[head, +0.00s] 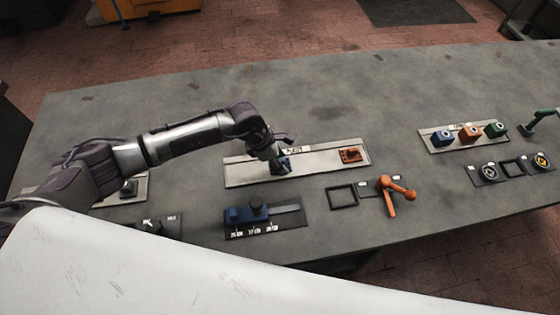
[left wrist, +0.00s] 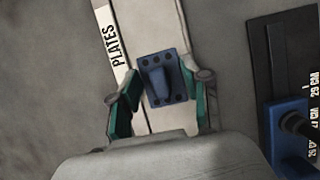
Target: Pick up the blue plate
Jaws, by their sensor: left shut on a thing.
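The blue plate (head: 286,163) is at the middle of the pale tray labelled PLATES (head: 241,174). In the left wrist view the blue plate (left wrist: 173,72) shows dark holes around a raised blue grip. My left gripper (left wrist: 162,92) is shut on the blue plate, with teal-padded fingers at its two sides. In the head view my left gripper (head: 277,160) reaches down over the tray and partly hides the plate. I cannot tell whether the plate is clear of the tray. My right gripper is not in view.
An orange plate (head: 350,155) lies at the tray's right end. In front are a blue sliding fixture (head: 247,214), a black square frame (head: 341,197) and an orange lever (head: 391,194). A tray with coloured blocks (head: 434,147) is farther right. The table's back is clear.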

